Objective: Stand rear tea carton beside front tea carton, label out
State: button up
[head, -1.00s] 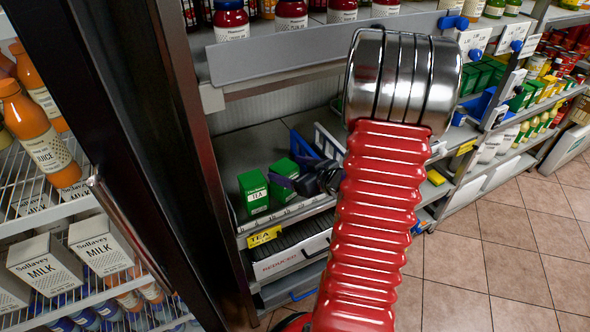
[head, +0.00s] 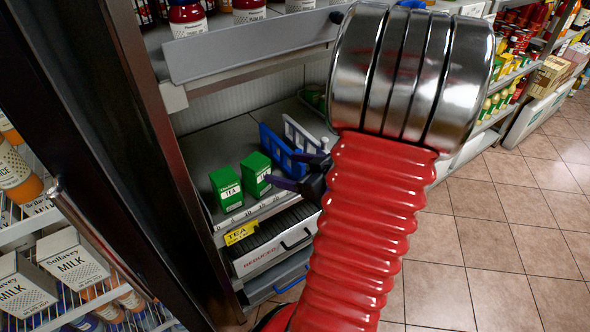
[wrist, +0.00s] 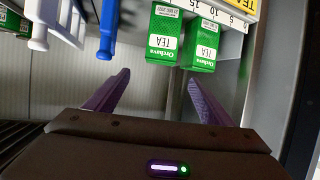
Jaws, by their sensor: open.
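Two green tea cartons stand upright on the shelf with a narrow gap between them. The left carton (head: 227,189) and the right carton (head: 256,175) both turn their white TEA labels toward the shelf's front edge. In the wrist view they appear upside down: the right carton (wrist: 164,36) is at left and the left carton (wrist: 205,44) at right. Both labels show there. My gripper (head: 291,171) is to the right of the right carton, open and empty. In the wrist view its two purple fingers (wrist: 160,78) are spread apart, with bare space between them.
A blue divider (head: 277,150) and a white divider (head: 300,135) stand right of the cartons. A yellow TEA tag (head: 241,232) hangs on the shelf edge. A dark upright (head: 150,130) borders the left. Jars (head: 187,18) occupy the shelf above.

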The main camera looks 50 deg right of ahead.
jog(key=shift+v, duration=1.25)
jog(key=w+d+r+g+h, duration=0.1)
jog(key=w+r+g+h, duration=0.1)
jog(key=w+r+h, duration=0.3)
jog(key=w+a+r+m+g+h, duration=0.1)
jog(key=w+a+r+g, duration=0.15)
jog(key=a+r, duration=0.3)
jog(key=s+a+g+y, duration=0.1)
jog(key=s+a+y, duration=0.2)
jog(key=a, duration=1)
jog(key=s+a+r+n+g+y, duration=0.1)
jog(key=s+a+g+y, duration=0.1)
jog(key=s+a, duration=0.6)
jog(key=a+y, duration=0.1)
jog(key=a, duration=0.4)
jog(key=shift+s+a, duration=0.2)
jog(key=shift+a, duration=0.2)
